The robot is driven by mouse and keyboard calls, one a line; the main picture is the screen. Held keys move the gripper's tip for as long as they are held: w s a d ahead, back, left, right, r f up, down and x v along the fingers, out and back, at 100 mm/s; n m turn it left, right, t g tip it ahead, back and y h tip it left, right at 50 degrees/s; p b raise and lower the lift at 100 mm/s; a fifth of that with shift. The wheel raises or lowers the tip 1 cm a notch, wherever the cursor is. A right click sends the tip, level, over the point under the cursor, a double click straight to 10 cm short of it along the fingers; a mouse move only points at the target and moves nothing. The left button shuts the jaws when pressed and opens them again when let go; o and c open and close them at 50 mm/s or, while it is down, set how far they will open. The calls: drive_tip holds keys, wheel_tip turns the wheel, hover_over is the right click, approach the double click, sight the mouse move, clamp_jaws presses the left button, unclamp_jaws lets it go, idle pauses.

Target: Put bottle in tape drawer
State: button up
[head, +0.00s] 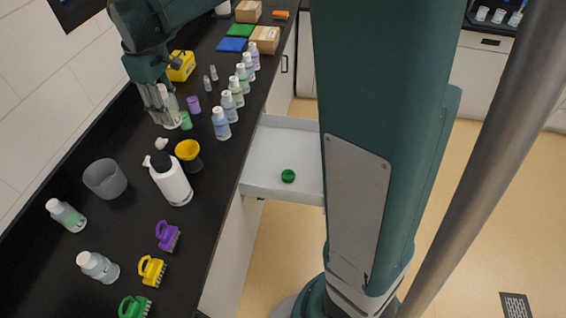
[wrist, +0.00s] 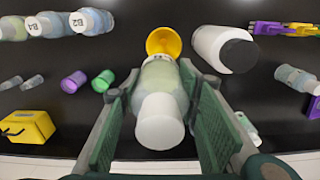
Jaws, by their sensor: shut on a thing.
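My gripper (head: 163,110) is at the back left of the black counter, shut on a white-capped bottle. In the wrist view, my gripper's two green pads (wrist: 157,88) stand on either side of the held bottle (wrist: 160,112), whose pale greenish body is partly hidden by its cap. In the head view, the held bottle (head: 170,113) is partly covered by the fingers. The white tape drawer (head: 262,152) is pulled open below the counter edge. A green tape roll (head: 288,176) lies in it. My arm hides the drawer's right side.
A row of labelled bottles (head: 221,125) stands along the counter edge, between my gripper and the drawer. A yellow funnel (head: 188,149), a white bottle with black cap (head: 172,180), a grey cup (head: 105,178) and purple and green small containers (head: 193,104) stand nearby.

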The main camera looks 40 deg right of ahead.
drive_tip(key=w+d+m+b, duration=0.2)
drive_tip(key=d+b, duration=0.3)
drive_tip(key=d, duration=1.6)
drive_tip(key=m+b, duration=0.2)
drive_tip(key=b, duration=0.2)
hover_over(284, 157)
wheel_tip(284, 157, down, 32)
drive_tip(key=shift+d+f, duration=0.1)
drive_tip(key=shift+f, duration=0.65)
drive_tip(key=shift+f+b, duration=0.7)
drive_tip(key=shift+f, duration=2.4)
drive_tip(key=shift+f, duration=0.1)
drive_tip(key=shift+f+b, duration=0.45)
drive_tip(key=shift+f, duration=1.3)
drive_tip(key=shift+f, duration=0.15)
